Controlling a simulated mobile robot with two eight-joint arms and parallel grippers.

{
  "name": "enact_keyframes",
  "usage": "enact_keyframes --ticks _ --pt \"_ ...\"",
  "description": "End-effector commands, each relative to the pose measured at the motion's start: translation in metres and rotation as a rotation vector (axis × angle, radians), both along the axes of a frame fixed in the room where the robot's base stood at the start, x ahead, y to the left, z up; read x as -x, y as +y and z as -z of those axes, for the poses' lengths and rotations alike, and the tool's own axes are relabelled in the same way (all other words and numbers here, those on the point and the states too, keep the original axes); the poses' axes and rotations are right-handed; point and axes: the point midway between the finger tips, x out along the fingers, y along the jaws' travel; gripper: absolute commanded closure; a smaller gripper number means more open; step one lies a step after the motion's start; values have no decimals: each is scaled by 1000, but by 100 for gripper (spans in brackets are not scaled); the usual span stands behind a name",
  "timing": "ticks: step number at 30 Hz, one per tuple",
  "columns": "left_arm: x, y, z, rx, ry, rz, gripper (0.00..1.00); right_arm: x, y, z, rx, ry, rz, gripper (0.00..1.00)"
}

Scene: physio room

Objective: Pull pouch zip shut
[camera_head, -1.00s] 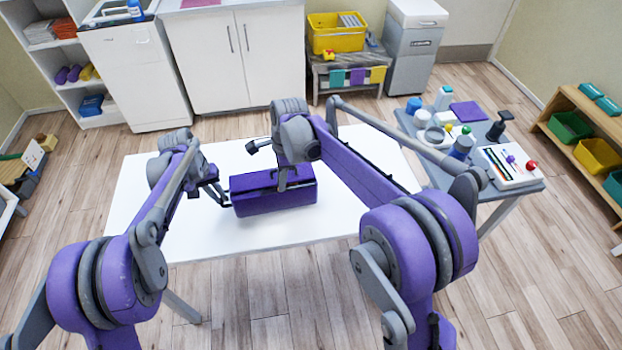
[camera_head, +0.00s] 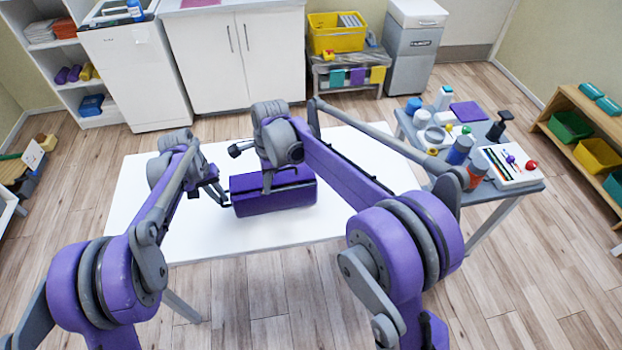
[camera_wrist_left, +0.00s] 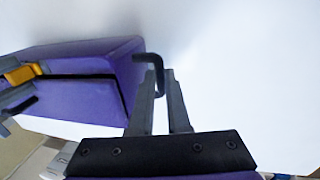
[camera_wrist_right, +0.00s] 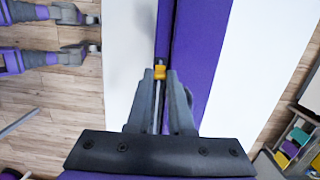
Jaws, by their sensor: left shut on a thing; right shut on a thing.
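The purple box-shaped pouch (camera_head: 295,196) lies on the white table, with a dark zip line along its top. My left gripper (camera_wrist_left: 158,82) is shut on a black hooked tab (camera_wrist_left: 149,57) at the pouch's left end. The slider also shows in the left wrist view (camera_wrist_left: 22,74). In the head view my right arm hides the slider and part of the zip.
The white table (camera_head: 340,225) is otherwise bare around the pouch. A grey side table (camera_head: 515,190) at the right holds bottles, jars and a white tray. A white cabinet (camera_head: 215,60) and a yellow bin (camera_head: 325,40) stand at the back.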

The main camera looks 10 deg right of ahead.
Motion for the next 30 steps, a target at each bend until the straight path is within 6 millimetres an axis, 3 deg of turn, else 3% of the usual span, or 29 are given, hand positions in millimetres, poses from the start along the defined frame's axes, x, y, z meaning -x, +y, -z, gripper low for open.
enact_keyframes --ticks 2,3,9,19,30 --pt "0 -1 1 2 0 0 100 0 4 0 -1 1 -1 100" --pt "0 -1 1 2 0 0 100 0 4 0 -1 1 0 79" --pt "0 -1 1 1 -1 0 100 0 3 0 0 1 1 48" --pt "0 -1 0 1 0 0 100 0 3 -3 0 0 1 48" --pt "0 0 0 0 -1 0 100 0 3 -32 0 0 1 48"
